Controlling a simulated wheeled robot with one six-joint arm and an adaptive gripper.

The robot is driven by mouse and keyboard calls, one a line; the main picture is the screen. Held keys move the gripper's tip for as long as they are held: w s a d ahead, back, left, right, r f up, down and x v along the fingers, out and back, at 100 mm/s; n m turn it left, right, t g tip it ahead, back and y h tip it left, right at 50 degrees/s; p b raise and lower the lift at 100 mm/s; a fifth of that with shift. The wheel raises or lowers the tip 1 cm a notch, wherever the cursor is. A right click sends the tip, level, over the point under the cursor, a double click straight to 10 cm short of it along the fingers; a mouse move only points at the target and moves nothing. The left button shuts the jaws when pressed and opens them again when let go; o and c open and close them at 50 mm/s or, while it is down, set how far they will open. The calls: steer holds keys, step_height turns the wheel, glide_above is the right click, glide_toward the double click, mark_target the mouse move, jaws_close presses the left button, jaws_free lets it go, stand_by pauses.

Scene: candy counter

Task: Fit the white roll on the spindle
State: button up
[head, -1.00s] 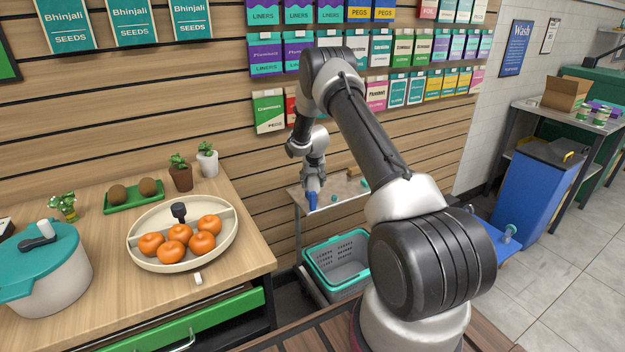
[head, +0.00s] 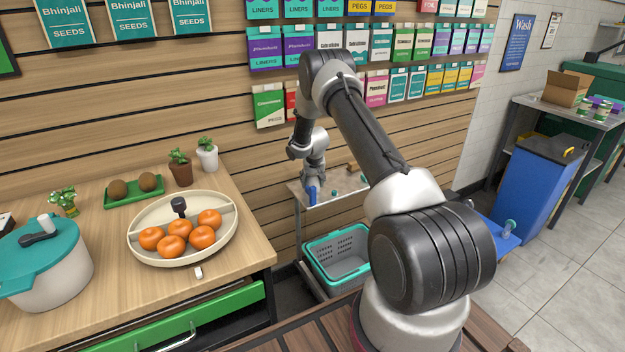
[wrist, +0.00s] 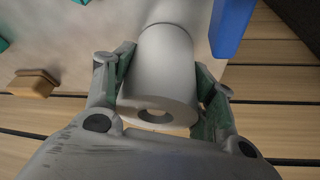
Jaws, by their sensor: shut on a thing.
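The white roll (wrist: 158,75) is between the two fingers of my gripper (wrist: 166,66) in the wrist view, which are shut on its sides. Its near end faces the camera, with the core hole (wrist: 153,115) showing. I cannot make out the spindle. In the head view my gripper is over the small grey side table (head: 345,188) by the slatted wall, and the roll cannot be made out there.
A blue upright thing (wrist: 231,25) stands close right of the roll; it also shows in the head view (head: 311,195). A brown block (wrist: 33,83) lies to the left. A teal-rimmed basket (head: 338,255) is below the table. A counter (head: 235,225) with a fruit bowl is left.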

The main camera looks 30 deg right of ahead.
steer(key=o, duration=1.1)
steer(key=shift+o, duration=0.2)
steer(key=v, duration=1.2)
